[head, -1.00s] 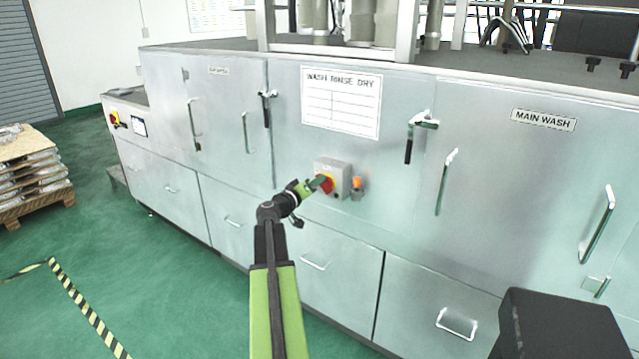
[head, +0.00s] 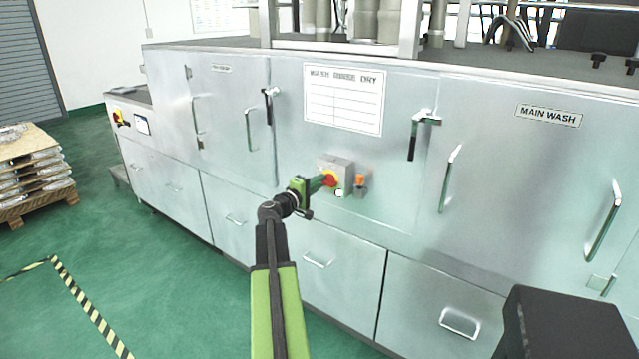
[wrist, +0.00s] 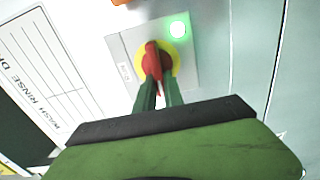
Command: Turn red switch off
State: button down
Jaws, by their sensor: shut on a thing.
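The red switch (head: 329,180) is a rotary knob on a yellow disc, on a grey box (head: 345,167) fixed to the steel washer front. In the wrist view the red switch (wrist: 152,62) stands between my two green fingertips, its handle running roughly up and down the picture. My gripper (wrist: 157,88) is shut on its lower end. In the head view my gripper (head: 317,184) reaches the box from the left. A green lamp (wrist: 178,29) glows on the box beside the switch.
An orange-topped button (head: 360,182) sits right of the box. Door handles (head: 412,135) stick out above it. Drawers with handles (head: 318,260) lie below. A second red and yellow switch (head: 118,117) is at the far left.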

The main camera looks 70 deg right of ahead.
jog(key=shift+a+f+n, duration=0.1)
jog(key=shift+f+n, duration=0.05)
jog(key=shift+n, duration=0.15)
jog(key=c, duration=1.4)
grip_release()
jog(key=shift+c, duration=0.2)
jog(key=v, duration=1.7)
jog(key=shift+a, duration=0.2)
jog(key=shift+w, duration=0.15)
